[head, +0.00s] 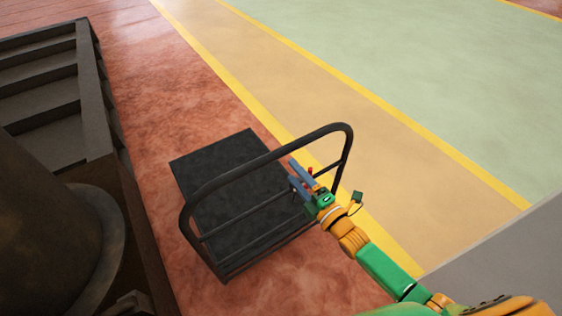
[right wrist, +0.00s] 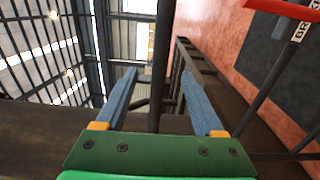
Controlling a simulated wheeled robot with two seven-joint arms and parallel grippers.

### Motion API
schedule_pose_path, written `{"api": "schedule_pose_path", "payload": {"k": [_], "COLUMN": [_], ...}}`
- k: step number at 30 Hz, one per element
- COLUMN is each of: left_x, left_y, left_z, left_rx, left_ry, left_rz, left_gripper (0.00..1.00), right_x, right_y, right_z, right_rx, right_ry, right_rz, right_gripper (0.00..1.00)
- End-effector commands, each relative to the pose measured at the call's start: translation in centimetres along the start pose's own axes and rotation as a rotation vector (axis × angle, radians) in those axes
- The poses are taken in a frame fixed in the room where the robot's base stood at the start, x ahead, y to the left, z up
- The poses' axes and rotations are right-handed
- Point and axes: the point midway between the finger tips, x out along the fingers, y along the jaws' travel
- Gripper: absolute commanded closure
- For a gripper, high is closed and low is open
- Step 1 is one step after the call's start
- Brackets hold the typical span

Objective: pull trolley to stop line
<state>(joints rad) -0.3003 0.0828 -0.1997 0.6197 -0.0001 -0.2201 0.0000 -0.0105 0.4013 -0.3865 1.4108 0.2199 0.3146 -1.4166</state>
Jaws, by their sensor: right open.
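The trolley has a flat dark deck (head: 210,160) and a black tube push handle (head: 265,157), and stands on the red floor. My right gripper (head: 296,174) is at the right part of the handle frame, with its two blue fingers open. In the right wrist view a dark bar (right wrist: 161,60) shows between the spread fingers (right wrist: 158,78). I cannot tell whether the fingers touch it. A red lever (right wrist: 285,8) with a partly readable label is at the upper right there. Yellow lines (head: 222,78) cross the floor beyond the trolley; I cannot tell which is the stop line. My left gripper is not in view.
A dark stepped structure (head: 95,95) and a large brown round body (head: 45,220) stand close on the left. A grey surface (head: 500,255) is at the lower right. The tan lane (head: 330,115) and green floor (head: 430,60) beyond are clear.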

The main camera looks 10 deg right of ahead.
Motion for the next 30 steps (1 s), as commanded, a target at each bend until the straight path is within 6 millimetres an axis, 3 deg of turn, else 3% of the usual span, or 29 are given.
{"api": "schedule_pose_path", "payload": {"k": [1,6,9,13,20,27,28,30], "left_x": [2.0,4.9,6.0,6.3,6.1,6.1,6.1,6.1], "left_y": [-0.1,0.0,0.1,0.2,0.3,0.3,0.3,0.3], "left_z": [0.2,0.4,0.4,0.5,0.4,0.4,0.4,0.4], "left_rx": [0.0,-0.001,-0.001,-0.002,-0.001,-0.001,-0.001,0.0], "left_ry": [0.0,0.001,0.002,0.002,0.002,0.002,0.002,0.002], "left_rz": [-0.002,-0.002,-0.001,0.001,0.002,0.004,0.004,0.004], "left_gripper": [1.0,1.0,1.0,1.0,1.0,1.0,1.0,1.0], "right_x": [1.8,6.5,8.3,9.3,9.4,9.4,9.3,9.3], "right_y": [-0.8,-1.0,-0.9,-0.4,-0.2,-0.2,-0.2,-0.3], "right_z": [0.0,0.0,0.0,0.0,0.0,0.0,0.0,0.0], "right_rx": [-0.001,0.0,0.0,0.002,0.003,0.003,0.003,0.003], "right_ry": [0.002,0.001,0.0,0.0,-0.001,-0.001,-0.001,-0.001], "right_rz": [0.008,0.003,0.0,-0.002,-0.004,-0.005,-0.005,-0.005], "right_gripper": [0.3,0.3,0.3,0.3,0.3,0.95,1.0,1.0]}}
